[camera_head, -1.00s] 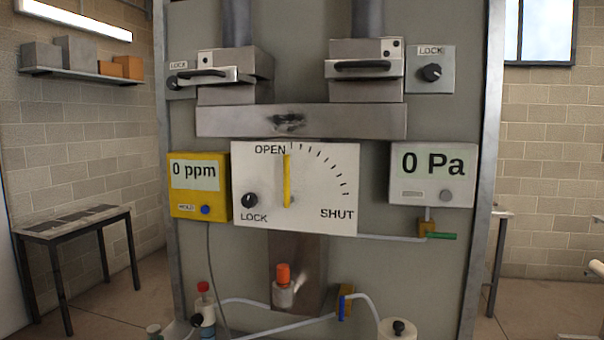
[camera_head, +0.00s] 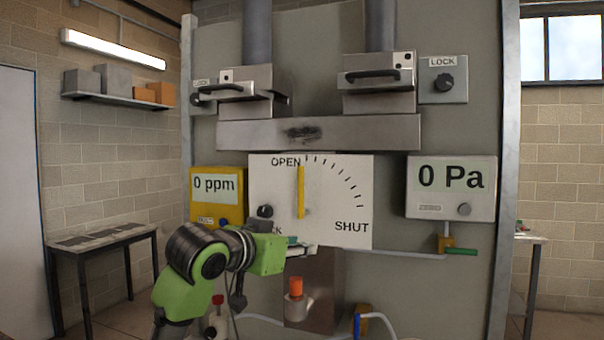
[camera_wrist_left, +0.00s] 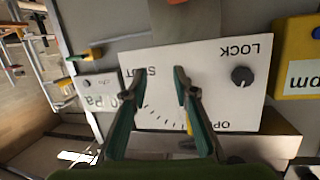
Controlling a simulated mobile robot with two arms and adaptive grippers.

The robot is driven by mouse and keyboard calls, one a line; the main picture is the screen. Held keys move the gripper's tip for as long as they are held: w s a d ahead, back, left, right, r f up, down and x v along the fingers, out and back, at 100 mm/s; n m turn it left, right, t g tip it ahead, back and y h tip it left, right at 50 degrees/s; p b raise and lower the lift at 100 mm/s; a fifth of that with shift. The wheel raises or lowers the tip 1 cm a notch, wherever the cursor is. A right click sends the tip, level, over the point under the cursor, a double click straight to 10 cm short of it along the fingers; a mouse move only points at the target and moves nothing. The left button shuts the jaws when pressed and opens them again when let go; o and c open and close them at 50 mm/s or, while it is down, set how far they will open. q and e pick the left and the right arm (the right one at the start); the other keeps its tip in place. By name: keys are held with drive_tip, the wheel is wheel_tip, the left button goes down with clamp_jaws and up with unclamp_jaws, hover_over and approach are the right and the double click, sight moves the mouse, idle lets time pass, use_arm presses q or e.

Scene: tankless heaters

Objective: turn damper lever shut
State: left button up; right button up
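The damper lever (camera_head: 301,192) is a thin yellow bar on a white dial plate (camera_head: 340,205). It stands upright, pointing at OPEN; SHUT is marked at the plate's lower right. My left gripper (camera_head: 306,248) is in front of the plate's lower edge, below the lever. In the left wrist view my gripper (camera_wrist_left: 153,74) is open, with nothing between its fingers but the plate behind. There the yellow lever (camera_wrist_left: 189,124) shows only in part, beside and behind one finger. A black LOCK knob (camera_head: 265,212) sits left of the lever, its label partly covered by my arm. My right gripper is not in view.
A yellow 0 ppm meter (camera_head: 213,184) is left of the plate and a 0 Pa gauge (camera_head: 451,178) is right of it. A duct with an orange-capped fitting (camera_head: 296,287) is below. Two handled boxes (camera_head: 380,92) are above. The dial's right side is clear.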

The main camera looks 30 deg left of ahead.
sight(299, 171)
use_arm(q)
drive_tip(key=s+a+r+n+t, duration=0.1)
drive_tip(key=s+a+r, duration=0.15)
drive_tip(key=r, duration=0.45)
drive_tip(key=s+a+r+t, duration=0.2)
drive_tip(key=s+r, duration=0.1)
drive_tip(key=r, duration=0.4)
drive_tip(key=w+p, duration=0.1)
drive_tip(key=w, duration=0.3)
drive_tip(key=w+p, duration=0.1)
drive_tip(key=w, duration=0.3)
drive_tip(key=w+p, duration=0.2)
drive_tip(key=w, duration=0.2)
drive_tip(key=shift+w+a+r, duration=0.15)
drive_tip(key=shift+w+r, duration=0.1)
drive_tip(key=shift+w, duration=0.05)
drive_tip(key=shift+w+f, duration=0.1)
drive_tip(key=shift+w, duration=0.65)
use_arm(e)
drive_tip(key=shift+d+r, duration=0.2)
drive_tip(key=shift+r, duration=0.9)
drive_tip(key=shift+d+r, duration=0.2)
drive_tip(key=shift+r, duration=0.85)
use_arm(q)
drive_tip(key=shift+c, duration=0.4)
clamp_jaws()
